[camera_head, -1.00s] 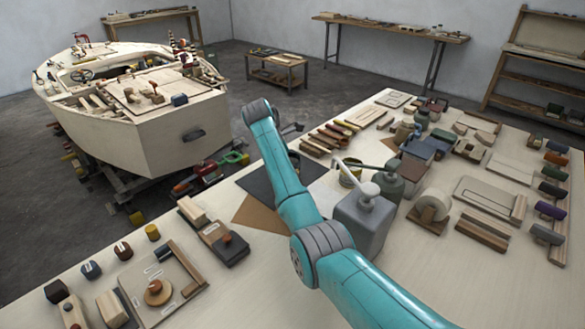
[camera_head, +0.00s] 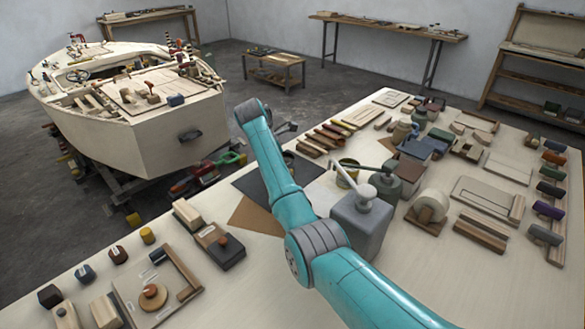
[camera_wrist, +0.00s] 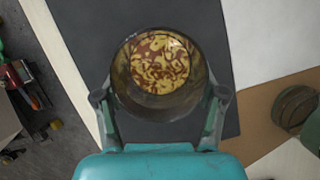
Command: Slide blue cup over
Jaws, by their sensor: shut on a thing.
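A round cup (camera_wrist: 158,62) with a dark, glossy wall and a yellow-and-brown mottled inside is seen from above in the wrist view. Its wall does not look clearly blue. My gripper (camera_wrist: 160,96) is shut on it, one finger on each side. The cup is over the dark grey mat (camera_wrist: 85,25); I cannot tell whether it touches it. In the head view my teal arm hides the gripper and most of the cup, and the mat (camera_head: 250,184) shows beside the arm.
An olive-green can (camera_wrist: 293,108) stands right of the cup, near a brown sheet (camera_wrist: 255,110). In the head view a grey dispenser (camera_head: 360,222) stands close to my arm. Wooden strips (camera_head: 318,141) lie beyond the mat. The table's edge and floor are to the left.

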